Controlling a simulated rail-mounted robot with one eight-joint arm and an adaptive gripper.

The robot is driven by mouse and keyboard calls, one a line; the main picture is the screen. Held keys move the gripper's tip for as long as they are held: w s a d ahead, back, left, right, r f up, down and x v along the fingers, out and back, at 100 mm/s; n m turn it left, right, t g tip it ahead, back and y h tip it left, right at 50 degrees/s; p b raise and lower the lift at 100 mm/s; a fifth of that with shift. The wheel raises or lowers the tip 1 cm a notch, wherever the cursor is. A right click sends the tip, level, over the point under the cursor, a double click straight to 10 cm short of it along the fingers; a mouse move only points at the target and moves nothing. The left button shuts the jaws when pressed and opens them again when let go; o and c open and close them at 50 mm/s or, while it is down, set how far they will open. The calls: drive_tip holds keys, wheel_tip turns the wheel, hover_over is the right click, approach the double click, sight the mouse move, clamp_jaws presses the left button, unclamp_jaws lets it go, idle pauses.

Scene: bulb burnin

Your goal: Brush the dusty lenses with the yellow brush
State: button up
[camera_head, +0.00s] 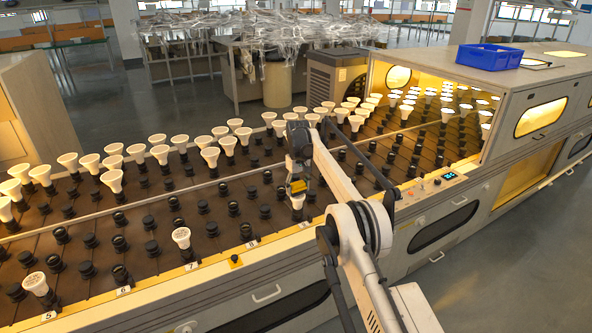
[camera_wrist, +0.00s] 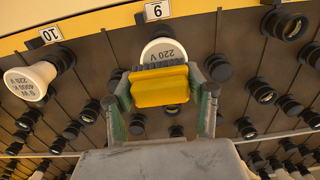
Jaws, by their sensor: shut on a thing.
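My gripper (camera_wrist: 160,78) is shut on the yellow brush (camera_wrist: 160,90), one finger at each end of its block. The brush also shows small in the head view (camera_head: 298,187), below my gripper (camera_head: 297,178). Its dark bristles point toward a white bulb (camera_wrist: 163,50) at position 9 and overlap the lower part of its printed face. I cannot tell whether they touch. That bulb also shows just under the brush in the head view (camera_head: 297,201). Other front-row bulbs stand at position 10 (camera_wrist: 30,82), position 7 (camera_head: 181,238) and position 5 (camera_head: 36,284). Dust on the faces is too small to tell.
Many dark sockets fill the conveyor deck (camera_head: 135,222), several empty around my gripper. Rows of white bulbs (camera_head: 160,153) stand along the far side. A lit tunnel housing (camera_head: 545,75) with a blue crate (camera_head: 489,56) on top is at the right. A small control panel (camera_head: 449,177) sits at the front edge.

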wheel_tip(320, 180, up, 3)
drive_tip(key=shift+d+f+p, duration=0.1)
drive_tip(key=shift+p, duration=0.2)
drive_tip(key=shift+r+p, duration=1.7)
drive_tip(key=shift+r, duration=0.9)
